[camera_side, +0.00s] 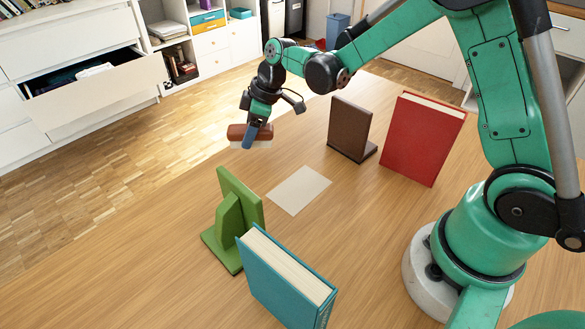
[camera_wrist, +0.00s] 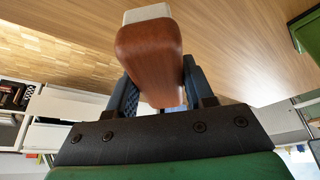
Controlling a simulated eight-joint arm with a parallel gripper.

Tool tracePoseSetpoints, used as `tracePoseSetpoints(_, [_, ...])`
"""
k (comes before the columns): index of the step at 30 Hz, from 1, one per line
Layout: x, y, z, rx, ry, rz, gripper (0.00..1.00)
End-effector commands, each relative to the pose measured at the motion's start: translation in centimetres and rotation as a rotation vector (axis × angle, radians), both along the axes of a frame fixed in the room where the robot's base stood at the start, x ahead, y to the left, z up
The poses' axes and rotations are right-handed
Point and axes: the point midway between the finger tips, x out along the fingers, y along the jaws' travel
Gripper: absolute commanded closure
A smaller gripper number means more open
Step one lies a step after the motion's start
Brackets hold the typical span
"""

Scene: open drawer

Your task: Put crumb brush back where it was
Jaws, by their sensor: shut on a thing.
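The crumb brush (camera_side: 238,133) has a reddish-brown wooden back and pale bristles. My gripper (camera_side: 256,138) is shut on it and holds it near the far edge of the table, left of the middle in the side view. In the wrist view the brush (camera_wrist: 150,55) sits between the two dark fingers of my gripper (camera_wrist: 155,90), its wooden back towards the camera and the pale part beyond. The finger contact is partly hidden by the brush. A cream rectangle (camera_side: 299,190) lies flat and bare on the table, nearer than the brush.
A green bookend (camera_side: 232,215) and a teal book (camera_side: 285,280) stand left of and in front of the rectangle. A brown bookend (camera_side: 347,130) and a red book (camera_side: 422,138) stand behind it to the right. An open drawer (camera_side: 95,95) is across the floor.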

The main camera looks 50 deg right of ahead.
Motion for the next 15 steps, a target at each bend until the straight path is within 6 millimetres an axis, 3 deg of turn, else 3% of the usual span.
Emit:
tracePoseSetpoints(6, [0.0, 0.0, -2.9, 0.0, 0.0, 0.0, 0.95])
tracePoseSetpoints(15, [0.0, 0.0, -3.3, 0.0, 0.0, 0.0, 0.95])
